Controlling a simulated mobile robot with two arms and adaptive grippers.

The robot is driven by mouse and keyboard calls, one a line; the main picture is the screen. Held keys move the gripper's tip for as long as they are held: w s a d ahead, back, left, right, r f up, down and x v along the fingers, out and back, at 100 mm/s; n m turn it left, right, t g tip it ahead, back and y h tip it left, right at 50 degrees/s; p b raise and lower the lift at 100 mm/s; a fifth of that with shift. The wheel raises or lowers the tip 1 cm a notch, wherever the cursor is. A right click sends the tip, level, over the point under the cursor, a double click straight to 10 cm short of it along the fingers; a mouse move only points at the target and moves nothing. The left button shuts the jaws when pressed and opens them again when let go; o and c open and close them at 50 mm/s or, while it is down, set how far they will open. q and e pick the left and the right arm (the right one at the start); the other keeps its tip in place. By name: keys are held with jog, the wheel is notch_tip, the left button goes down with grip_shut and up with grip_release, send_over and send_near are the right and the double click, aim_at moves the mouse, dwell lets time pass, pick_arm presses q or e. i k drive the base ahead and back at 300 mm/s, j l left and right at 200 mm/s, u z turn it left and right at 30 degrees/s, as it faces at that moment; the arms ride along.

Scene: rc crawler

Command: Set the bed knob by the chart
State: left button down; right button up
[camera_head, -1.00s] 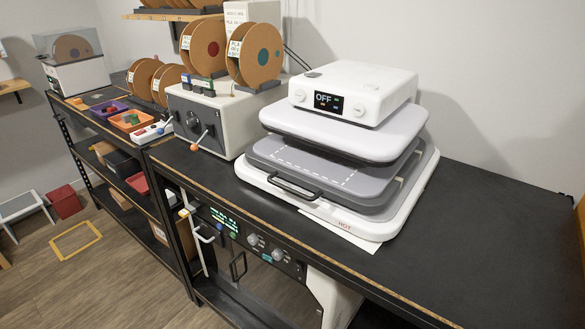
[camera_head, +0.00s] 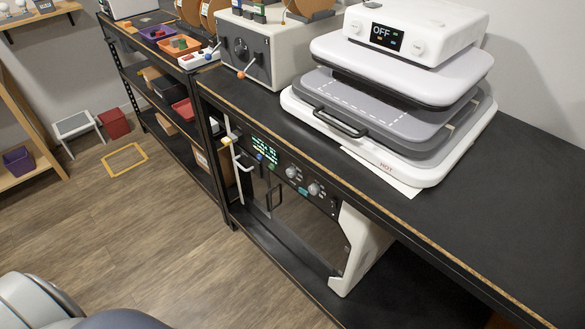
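A black panel on the unit under the bench has a lit green display (camera_head: 265,153) and two grey round knobs, a left panel knob (camera_head: 291,172) and a right panel knob (camera_head: 314,188). Above it, the white heat press (camera_head: 462,125) stands on the bench; its screen (camera_head: 386,36) reads OFF, with a small round knob on either side. A white sheet (camera_head: 382,174) lies partly under the press's front edge; its face is too small to read. I cannot tell which knob is the bed knob or where the chart is. Neither gripper is in view.
A grey lever box (camera_head: 268,55) stands left of the press. Orange (camera_head: 178,47) and purple (camera_head: 156,35) bins sit on the far bench. A yellow floor frame (camera_head: 124,160) lies on the open wooden floor. The bench's right part is bare.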

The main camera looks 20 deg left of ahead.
aim_at(313, 189)
jog(key=k+j+u, duration=0.15)
jog(key=u, duration=0.2)
jog(key=k+j+u, duration=0.35)
jog(key=i+l, duration=0.05)
